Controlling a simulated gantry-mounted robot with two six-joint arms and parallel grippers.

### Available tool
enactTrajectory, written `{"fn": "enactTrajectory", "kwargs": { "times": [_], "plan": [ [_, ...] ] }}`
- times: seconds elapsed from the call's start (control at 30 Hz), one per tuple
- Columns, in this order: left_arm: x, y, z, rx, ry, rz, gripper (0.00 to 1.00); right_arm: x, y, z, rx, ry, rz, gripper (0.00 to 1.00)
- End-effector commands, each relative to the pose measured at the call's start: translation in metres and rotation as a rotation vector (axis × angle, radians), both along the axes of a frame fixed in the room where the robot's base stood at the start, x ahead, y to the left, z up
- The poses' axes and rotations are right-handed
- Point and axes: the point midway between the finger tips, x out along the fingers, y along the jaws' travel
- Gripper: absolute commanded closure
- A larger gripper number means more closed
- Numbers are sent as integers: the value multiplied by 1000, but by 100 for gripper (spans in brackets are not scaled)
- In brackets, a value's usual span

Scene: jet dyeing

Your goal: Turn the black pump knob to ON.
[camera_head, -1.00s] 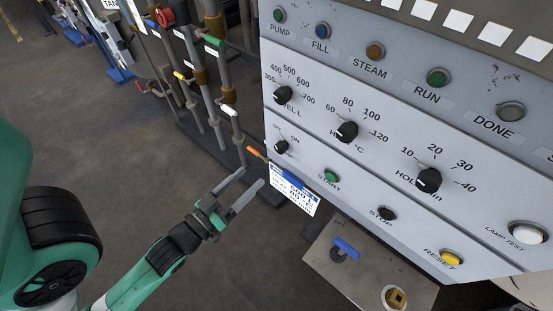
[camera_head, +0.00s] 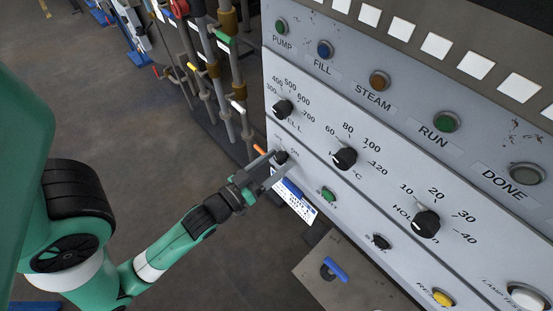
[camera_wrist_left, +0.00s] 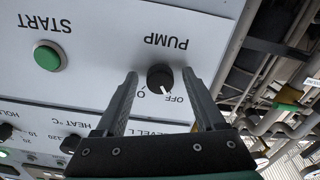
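The black pump knob (camera_head: 281,156) sits at the left end of the panel's lower row. In the left wrist view the knob (camera_wrist_left: 160,77) appears upside down under the word PUMP, and its white pointer is toward OFF. My left gripper (camera_head: 276,165) is at the panel, open. In the left wrist view its two fingers (camera_wrist_left: 160,74) straddle the knob, one on each side, with a gap between each finger and the knob. In the head view the fingers partly cover the knob's label. My right gripper is out of view.
The green START button (camera_head: 328,194) and black STOP button (camera_head: 381,241) are right of the knob. Pipes with coloured valve handles (camera_head: 222,80) stand left of the panel.

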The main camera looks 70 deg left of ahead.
Motion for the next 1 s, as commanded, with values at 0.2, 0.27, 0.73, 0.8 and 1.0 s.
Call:
{"fn": "enactTrajectory", "kwargs": {
  "times": [0.2,0.27,0.73,0.8,1.0],
  "plan": [
    [0,0,0,0,0,0,68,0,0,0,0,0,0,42],
    [0,0,0,0,0,0,79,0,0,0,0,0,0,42],
    [0,0,1,22,11,0,100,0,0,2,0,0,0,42],
    [0,0,1,40,19,0,100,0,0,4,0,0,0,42],
    [0,0,2,136,67,1,100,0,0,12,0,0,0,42]
  ]
}}
